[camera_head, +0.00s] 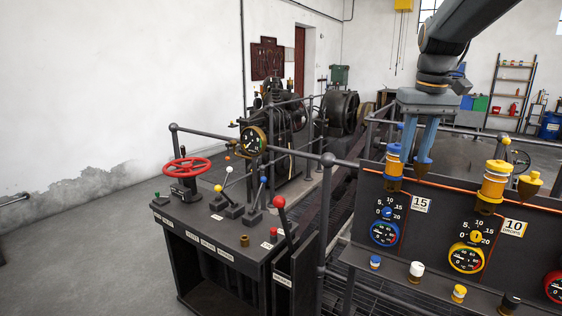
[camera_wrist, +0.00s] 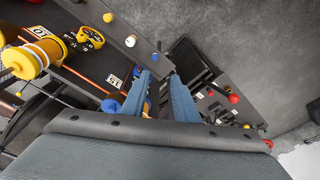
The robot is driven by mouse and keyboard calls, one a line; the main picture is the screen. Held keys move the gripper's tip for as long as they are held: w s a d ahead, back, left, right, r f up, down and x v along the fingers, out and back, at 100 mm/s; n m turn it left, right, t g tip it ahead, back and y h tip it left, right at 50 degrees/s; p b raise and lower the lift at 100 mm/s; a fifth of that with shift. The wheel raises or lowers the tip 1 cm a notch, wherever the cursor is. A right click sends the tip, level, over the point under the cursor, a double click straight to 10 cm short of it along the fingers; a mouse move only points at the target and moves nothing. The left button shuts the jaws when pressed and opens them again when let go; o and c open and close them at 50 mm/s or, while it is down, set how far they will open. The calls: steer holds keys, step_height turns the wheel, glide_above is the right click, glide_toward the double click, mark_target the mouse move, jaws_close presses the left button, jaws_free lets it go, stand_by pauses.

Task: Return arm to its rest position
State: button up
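My gripper (camera_head: 412,152) hangs from the arm at the upper right of the head view, pointing down with two blue fingers. The fingers are apart, with a gap between them. In the wrist view the fingers (camera_wrist: 162,76) are also apart, and I see nothing held between them. In the head view the fingertips overlap a blue-banded brass oiler (camera_head: 393,170) at the left end of the dark panel. Whether they touch it I cannot tell. In the wrist view part of this oiler (camera_wrist: 150,104) is hidden behind the left finger.
The dark panel (camera_head: 456,228) carries dials, drop-number cards and a yellow-banded oiler (camera_head: 493,185). A lever console (camera_head: 215,225) with a red handwheel (camera_head: 187,167) stands to the left. Grey railings run between them. The floor (camera_head: 95,235) at far left is clear.

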steer(key=s+a+f, duration=0.4)
steer(key=s+f, duration=0.2)
steer(key=f, duration=0.3)
steer(key=s+a+f+b, duration=0.1)
steer(key=s+a+f, duration=0.3)
steer(key=s+f, duration=0.3)
steer(key=s+a+f, duration=0.4)
steer(key=s+f, duration=0.3)
steer(key=f, duration=0.4)
steer(key=shift+s+a+b, duration=0.25)
steer(key=shift+a+b, duration=0.05)
steer(key=shift+b, duration=0.05)
